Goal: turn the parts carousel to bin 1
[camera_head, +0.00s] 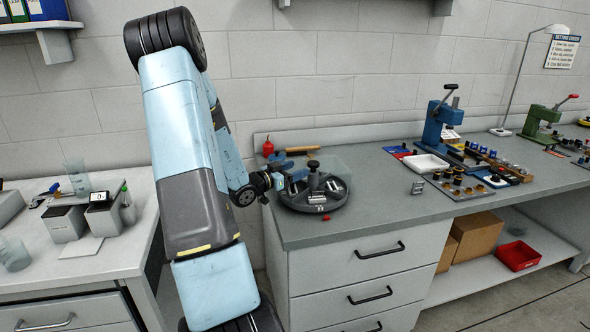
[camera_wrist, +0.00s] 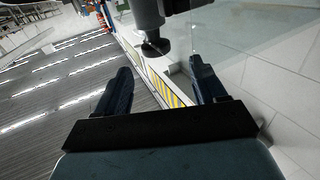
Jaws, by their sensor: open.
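The parts carousel (camera_head: 340,196) is a round dark grey tray with parts in it, on the left end of the grey bench. A dark post with a black knob (camera_head: 313,165) stands at its middle. My gripper (camera_head: 297,176) is over the carousel's left side, its blue fingers just left of the post. In the wrist view my gripper (camera_wrist: 160,72) is open and empty, with a finger on each side. A grey post with a black end (camera_wrist: 155,47), which looks like the carousel's knob upside down, shows between and beyond the fingertips. Bin numbers cannot be read.
A small red piece (camera_head: 326,217) lies at the carousel's front edge. A clear panel (camera_head: 336,166) stands by the carousel. A blue press (camera_head: 437,122) and a white tray (camera_head: 426,163) are farther right.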

